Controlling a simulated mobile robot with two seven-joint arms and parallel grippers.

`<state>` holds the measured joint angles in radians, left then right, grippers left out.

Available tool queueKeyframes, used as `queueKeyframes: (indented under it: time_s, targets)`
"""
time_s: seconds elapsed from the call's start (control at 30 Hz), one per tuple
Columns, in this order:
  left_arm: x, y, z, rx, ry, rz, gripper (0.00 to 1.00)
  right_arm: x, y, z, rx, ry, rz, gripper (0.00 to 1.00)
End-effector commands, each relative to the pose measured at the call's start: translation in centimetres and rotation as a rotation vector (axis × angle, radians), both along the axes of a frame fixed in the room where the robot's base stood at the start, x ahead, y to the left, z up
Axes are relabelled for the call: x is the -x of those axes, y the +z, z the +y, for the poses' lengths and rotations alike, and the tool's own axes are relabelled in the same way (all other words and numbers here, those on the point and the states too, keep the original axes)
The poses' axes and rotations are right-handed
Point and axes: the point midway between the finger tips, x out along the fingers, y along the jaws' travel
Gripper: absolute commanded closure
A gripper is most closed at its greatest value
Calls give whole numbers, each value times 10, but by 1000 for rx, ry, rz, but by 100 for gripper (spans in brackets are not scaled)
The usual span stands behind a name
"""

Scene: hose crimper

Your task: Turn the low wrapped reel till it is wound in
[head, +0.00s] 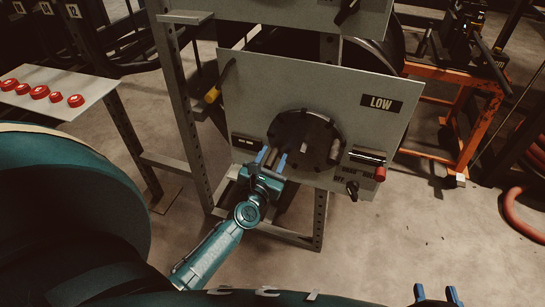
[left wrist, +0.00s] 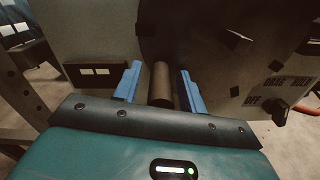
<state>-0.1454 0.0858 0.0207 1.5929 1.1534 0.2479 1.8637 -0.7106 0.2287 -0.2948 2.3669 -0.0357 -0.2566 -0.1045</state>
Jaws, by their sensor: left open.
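The low reel's panel (head: 250,100) carries a "LOW" label (head: 381,103) and a dark round disc (head: 300,132). A peg-like handle (head: 335,150) stands out at the disc's right side. My left gripper (head: 268,157) is at the disc's lower left edge. In the left wrist view its blue fingers (left wrist: 156,84) are open on either side of a brown cylindrical handle (left wrist: 161,88), with gaps visible. The wound material behind the panel is hidden. My right gripper (head: 437,296) shows only blue fingertips, spread apart and empty, at the bottom right.
Right of the disc are a lever with a red end (head: 380,174) and a black knob (head: 352,188) by an "OFF" mark. A small indicator window (head: 244,142) is left. An upper panel (head: 280,12), a side table (head: 60,82) and an orange stand (head: 468,135) surround it.

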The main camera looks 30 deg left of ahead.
Motion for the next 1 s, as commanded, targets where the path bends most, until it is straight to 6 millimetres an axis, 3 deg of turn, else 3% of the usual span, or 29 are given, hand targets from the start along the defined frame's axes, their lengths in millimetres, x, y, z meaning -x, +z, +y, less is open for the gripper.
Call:
queueKeyframes:
  time_s: [0.33, 0.83, 1.0]
  targets:
    - [-4, 0, 1, -1, 0, 1, 59, 0, 0, 0, -2, 0, -4, 64]
    - [-4, 0, 1, -1, 0, 0, 99, 0, 0, 1, -2, 1, -3, 64]
    - [-4, 0, 1, -1, 0, 0, 100, 0, 0, 1, -2, 1, -3, 64]
